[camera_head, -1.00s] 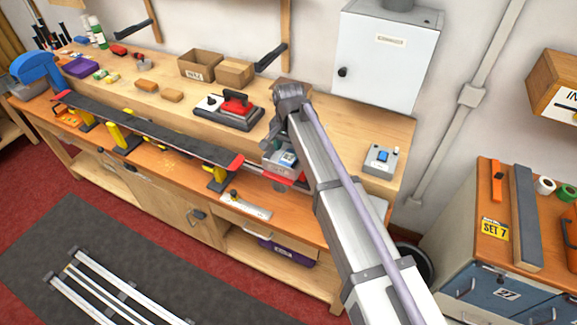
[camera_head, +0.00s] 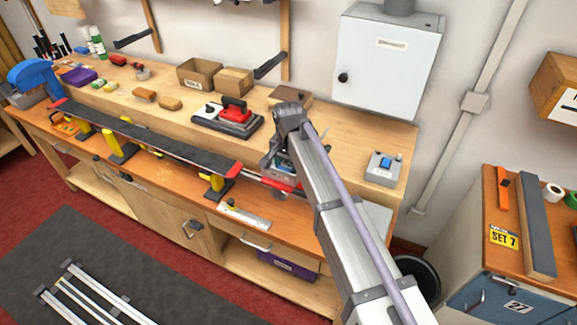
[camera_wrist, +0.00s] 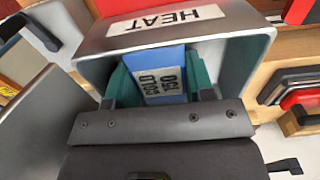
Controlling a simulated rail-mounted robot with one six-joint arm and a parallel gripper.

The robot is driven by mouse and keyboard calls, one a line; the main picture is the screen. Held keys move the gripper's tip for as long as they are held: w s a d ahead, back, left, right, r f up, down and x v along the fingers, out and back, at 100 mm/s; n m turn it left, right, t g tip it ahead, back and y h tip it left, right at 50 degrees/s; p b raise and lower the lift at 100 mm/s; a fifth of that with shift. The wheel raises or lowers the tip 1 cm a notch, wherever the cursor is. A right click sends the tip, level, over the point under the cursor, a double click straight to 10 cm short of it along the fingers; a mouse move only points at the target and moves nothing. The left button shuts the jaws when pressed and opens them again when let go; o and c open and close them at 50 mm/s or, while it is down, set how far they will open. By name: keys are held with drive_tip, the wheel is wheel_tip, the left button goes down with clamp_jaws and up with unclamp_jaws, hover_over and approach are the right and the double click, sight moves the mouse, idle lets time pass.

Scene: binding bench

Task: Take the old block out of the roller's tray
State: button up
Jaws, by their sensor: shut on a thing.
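In the wrist view, my gripper (camera_wrist: 158,82) has its teal fingers on either side of a blue block (camera_wrist: 168,56) with a white label that seems to read COLD 150. My gripper is shut on this block. The block and fingertips lie inside the open mouth of a grey metal housing marked HEAT (camera_wrist: 92,45); the block's far end is hidden. I cannot tell whether it still touches the tray floor. In the head view, my gripper (camera_head: 281,166) is low over the right end of the long dark ski, and my own arm hides much of it.
The long ski (camera_head: 150,132) lies on yellow-topped supports along the bench. A red-handled iron (camera_head: 234,108), cardboard boxes (camera_head: 233,81) and a grey switch box (camera_head: 383,166) stand on the back shelf. A grey wall cabinet (camera_head: 385,65) hangs behind the arm.

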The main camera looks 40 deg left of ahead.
sight(288, 163)
drive_tip(key=shift+r, duration=0.1)
wheel_tip(288, 163, up, 10)
drive_tip(key=p, duration=1)
